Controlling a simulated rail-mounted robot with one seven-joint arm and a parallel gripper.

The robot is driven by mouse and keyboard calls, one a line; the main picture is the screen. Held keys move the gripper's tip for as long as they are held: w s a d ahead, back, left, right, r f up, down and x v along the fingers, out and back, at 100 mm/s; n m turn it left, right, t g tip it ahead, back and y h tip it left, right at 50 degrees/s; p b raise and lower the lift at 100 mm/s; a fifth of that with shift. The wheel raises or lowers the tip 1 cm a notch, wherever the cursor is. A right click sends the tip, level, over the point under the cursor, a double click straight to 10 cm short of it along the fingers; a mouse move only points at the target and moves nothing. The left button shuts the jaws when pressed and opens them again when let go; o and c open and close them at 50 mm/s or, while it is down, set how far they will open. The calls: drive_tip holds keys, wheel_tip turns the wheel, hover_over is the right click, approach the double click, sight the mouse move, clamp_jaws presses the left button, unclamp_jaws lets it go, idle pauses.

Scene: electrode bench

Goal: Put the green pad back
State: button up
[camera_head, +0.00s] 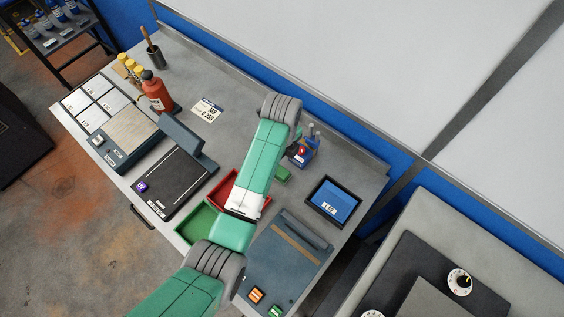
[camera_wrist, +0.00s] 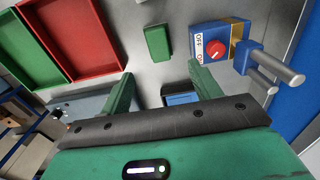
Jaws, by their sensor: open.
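The green pad (camera_head: 283,174) is a small rectangular block lying on the grey bench, close to the blue switch box. In the wrist view the green pad (camera_wrist: 157,41) lies ahead of my gripper (camera_wrist: 160,70), roughly in line with the gap between the green fingers. The fingers are apart with nothing between them, and the pad is apart from them. In the head view my arm hides the gripper. A green tray (camera_head: 186,233) and a red tray (camera_head: 222,180) sit side by side left of the pad, partly covered by my arm. Both also show in the wrist view.
A blue switch box (camera_wrist: 213,40) with a red knob and grey posts stands right of the pad. A tablet (camera_head: 334,202) and a blue-grey device (camera_head: 290,262) lie nearby. A red bottle (camera_head: 157,95) and a scale-like device (camera_head: 127,135) stand farther left.

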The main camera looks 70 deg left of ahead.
drive_tip(key=shift+r, duration=0.95)
